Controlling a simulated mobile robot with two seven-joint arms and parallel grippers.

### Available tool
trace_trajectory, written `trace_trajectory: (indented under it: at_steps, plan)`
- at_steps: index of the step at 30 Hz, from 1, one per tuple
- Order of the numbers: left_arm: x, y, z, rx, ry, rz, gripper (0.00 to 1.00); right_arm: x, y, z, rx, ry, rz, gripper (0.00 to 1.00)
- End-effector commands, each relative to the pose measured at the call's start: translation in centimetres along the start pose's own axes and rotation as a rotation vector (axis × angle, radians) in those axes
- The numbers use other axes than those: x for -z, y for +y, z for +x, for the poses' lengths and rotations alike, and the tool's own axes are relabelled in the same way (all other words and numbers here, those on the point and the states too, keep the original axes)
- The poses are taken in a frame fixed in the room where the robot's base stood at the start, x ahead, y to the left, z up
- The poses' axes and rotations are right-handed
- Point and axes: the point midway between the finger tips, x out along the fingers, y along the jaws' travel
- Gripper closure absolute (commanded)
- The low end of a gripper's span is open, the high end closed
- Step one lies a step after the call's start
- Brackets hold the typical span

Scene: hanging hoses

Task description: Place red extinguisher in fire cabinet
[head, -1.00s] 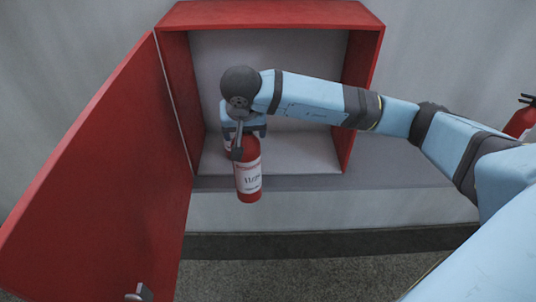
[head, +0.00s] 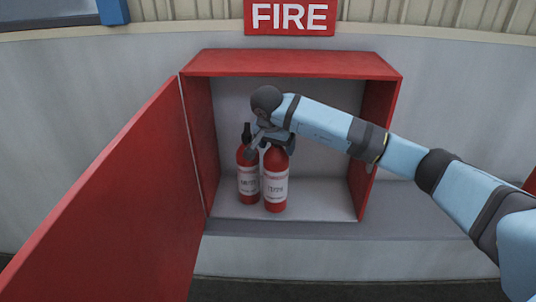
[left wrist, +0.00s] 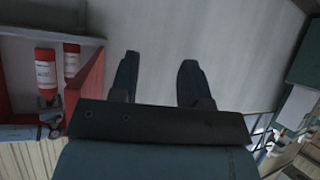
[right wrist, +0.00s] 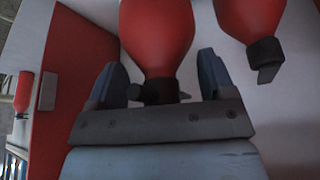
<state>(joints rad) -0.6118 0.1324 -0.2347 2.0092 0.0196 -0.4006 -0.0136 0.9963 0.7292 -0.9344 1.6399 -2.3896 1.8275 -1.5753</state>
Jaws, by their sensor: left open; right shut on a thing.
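The red fire cabinet (head: 292,64) stands open, its door swung out to the left. My right gripper (head: 274,146) is inside it, shut on the neck of a red extinguisher with a white label (head: 276,190). This extinguisher is upright over the cabinet floor; I cannot tell whether its base touches. A second red extinguisher (head: 247,178) stands close on its left. In the right wrist view the held extinguisher (right wrist: 158,35) is between the fingers, the other (right wrist: 250,18) apart. My left gripper (left wrist: 160,64) is open and empty, outside the cabinet.
The open door (head: 110,200) blocks the left side. The cabinet floor is clear to the right of the held extinguisher. A grey ledge (head: 300,232) runs below. A FIRE sign (head: 290,17) is above. Another red extinguisher (right wrist: 22,92) shows outside in the right wrist view.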

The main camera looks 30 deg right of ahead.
Motion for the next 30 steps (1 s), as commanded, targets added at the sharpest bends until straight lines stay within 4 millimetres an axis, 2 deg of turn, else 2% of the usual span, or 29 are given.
trace_trajectory:
  at_steps: [1, 6, 12, 17, 25, 30]
  plan:
    - [0.2, 0.0, -0.1, 0.0, 0.002, 0.002, 0.57, 1.2, 0.0, 0.1, 0.002, 0.001, 0.005, 0.98]
    - [0.4, -0.1, -0.3, 0.001, 0.005, 0.007, 0.57, 4.6, 0.0, 1.5, 0.002, 0.001, 0.004, 0.98]
    - [0.3, -0.1, -0.4, 0.001, 0.002, 0.01, 0.57, 6.8, -0.1, 2.5, 0.004, 0.001, 0.001, 0.98]
    - [0.2, -0.1, -0.4, 0.001, -0.001, 0.012, 0.57, 7.0, -0.1, 2.9, 0.004, 0.001, 0.0, 0.98]
    - [0.5, -0.1, -0.7, 0.002, 0.0, 0.017, 0.57, 5.8, -0.1, 5.5, 0.004, -0.001, -0.001, 0.98]
    - [0.5, -0.1, -0.7, 0.002, 0.0, 0.018, 0.57, 5.8, -0.1, 5.9, 0.005, 0.003, 0.0, 0.98]
